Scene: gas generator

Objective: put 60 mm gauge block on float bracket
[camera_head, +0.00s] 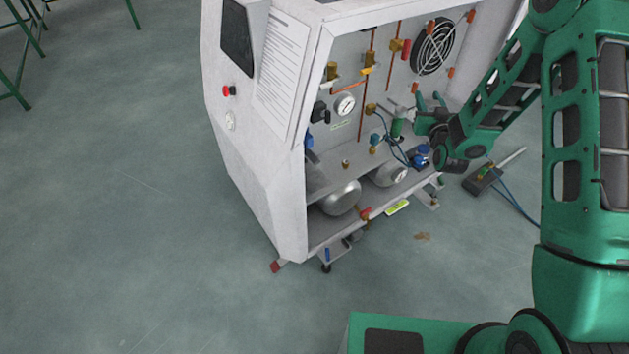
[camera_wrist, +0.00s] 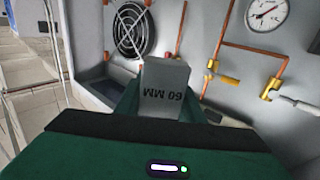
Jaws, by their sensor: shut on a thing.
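The 60 mm gauge block (camera_wrist: 163,78) is a grey block with "60 MM" printed on it, reading upside down in the wrist view. My gripper (camera_wrist: 163,108) is shut on it, with green fingers on both sides and the block's upper part showing between them. In the head view my gripper (camera_head: 424,112) reaches into the open side of the white generator cabinet (camera_head: 262,160), above its inner shelf. The block is too small there to make out clearly. I cannot tell which part is the float bracket.
A fan grille (camera_head: 433,46), copper pipes with brass valves and a pressure gauge (camera_head: 345,104) line the cabinet's back wall. Silver tanks (camera_head: 340,197) sit below the shelf. A blue-capped fitting (camera_head: 420,156) with blue hose is close below my gripper.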

